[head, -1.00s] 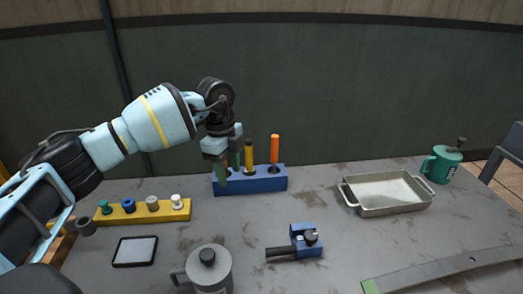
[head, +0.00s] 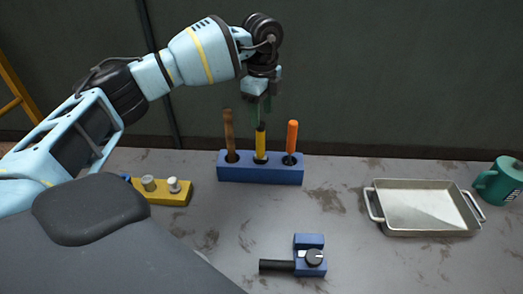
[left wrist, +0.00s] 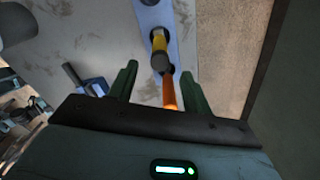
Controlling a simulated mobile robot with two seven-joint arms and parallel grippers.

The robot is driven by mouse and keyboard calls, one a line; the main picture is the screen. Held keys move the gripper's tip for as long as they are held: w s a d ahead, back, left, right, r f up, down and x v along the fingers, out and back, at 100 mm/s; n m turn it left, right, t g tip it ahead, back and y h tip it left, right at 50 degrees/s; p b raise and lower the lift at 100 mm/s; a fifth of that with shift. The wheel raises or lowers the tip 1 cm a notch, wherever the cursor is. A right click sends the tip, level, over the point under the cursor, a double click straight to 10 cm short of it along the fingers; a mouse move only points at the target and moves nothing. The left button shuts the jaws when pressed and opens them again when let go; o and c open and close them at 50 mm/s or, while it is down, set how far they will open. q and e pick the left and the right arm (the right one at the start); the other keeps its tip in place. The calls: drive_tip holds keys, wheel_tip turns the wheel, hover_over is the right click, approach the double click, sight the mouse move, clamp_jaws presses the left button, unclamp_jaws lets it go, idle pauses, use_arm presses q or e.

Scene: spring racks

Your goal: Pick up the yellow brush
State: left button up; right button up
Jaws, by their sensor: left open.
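The yellow brush (head: 260,143) stands upright in the middle hole of a blue rack (head: 260,175), its dark end up. A brown-handled tool (head: 229,136) stands to its left and an orange-handled one (head: 291,137) to its right. My left gripper (head: 258,106) is above the yellow brush, its green fingers pointing down. In the left wrist view the fingers (left wrist: 158,72) are spread with nothing held between them. There the yellow brush (left wrist: 159,44) shows just beyond the gap and the orange handle (left wrist: 169,92) within it. The lower end of the brush is hidden in the rack. My right gripper is not in view.
A yellow block with pegs (head: 168,192) lies to the left, partly hidden by my body. A blue clamp-like device (head: 309,262) is at the front. A metal tray (head: 425,210) and a green mug (head: 500,182) are at the right. Bare table lies between rack and tray.

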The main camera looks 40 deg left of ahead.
sight(261, 132)
use_arm(q)
drive_tip(key=shift+w+f, duration=0.1)
drive_tip(key=shift+f, duration=0.85)
drive_tip(key=shift+s+a+f, duration=0.1)
drive_tip(key=shift+f, duration=1.2)
drive_tip(key=shift+s+a+f, duration=0.1)
drive_tip(key=shift+f, duration=1.15)
drive_tip(key=shift+d, duration=0.1)
drive_tip(key=shift+c, duration=0.2)
clamp_jaws()
